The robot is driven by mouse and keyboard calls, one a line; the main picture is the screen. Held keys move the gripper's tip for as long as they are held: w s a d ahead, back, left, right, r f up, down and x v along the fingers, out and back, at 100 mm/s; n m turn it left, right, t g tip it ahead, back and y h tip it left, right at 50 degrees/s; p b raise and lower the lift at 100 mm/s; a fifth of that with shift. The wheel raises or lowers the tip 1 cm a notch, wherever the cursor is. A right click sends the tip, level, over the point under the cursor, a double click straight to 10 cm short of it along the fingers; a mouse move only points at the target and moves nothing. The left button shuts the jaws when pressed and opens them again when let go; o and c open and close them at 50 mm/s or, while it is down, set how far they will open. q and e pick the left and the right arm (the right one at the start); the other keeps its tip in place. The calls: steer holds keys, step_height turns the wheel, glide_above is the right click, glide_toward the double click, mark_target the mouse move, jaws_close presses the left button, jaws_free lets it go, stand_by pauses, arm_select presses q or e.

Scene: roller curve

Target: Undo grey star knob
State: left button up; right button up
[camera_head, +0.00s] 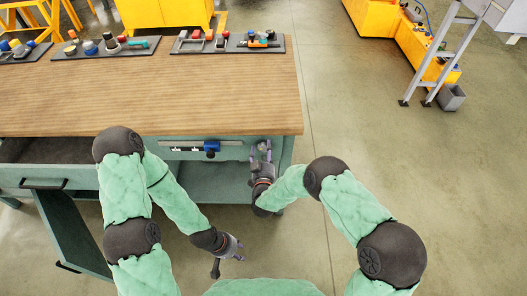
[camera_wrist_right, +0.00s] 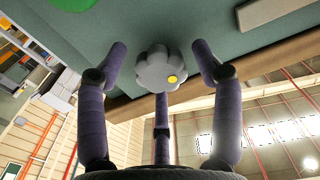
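The grey star knob (camera_wrist_right: 155,70) has rounded lobes and a yellow spot off-centre on its face. It sits against a green-grey panel in the right wrist view. My right gripper (camera_wrist_right: 160,50) is open around it, with a finger on each side and a third below in the picture; gaps show at both side fingers. In the head view my right gripper (camera_head: 262,150) is at the bench front, just below the worktop edge; the knob is not clear there. My left gripper (camera_head: 230,250) is low in front of the bench, fingers spread and empty.
The wooden worktop (camera_head: 150,95) overhangs the bench front. A rail with a blue slider (camera_head: 211,148) is left of my right gripper. An open drawer (camera_head: 50,150) and an open cabinet door (camera_head: 75,230) are at the left.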

steer(key=c, duration=0.9)
steer(key=shift+o, duration=0.2)
steer(key=shift+s+m+b, duration=0.1)
steer(key=shift+m+b, duration=0.5)
steer(key=shift+m, duration=0.5)
steer(key=shift+f, duration=0.1)
steer(key=o, duration=1.1)
steer(key=shift+o, duration=0.2)
steer(key=s, duration=1.2)
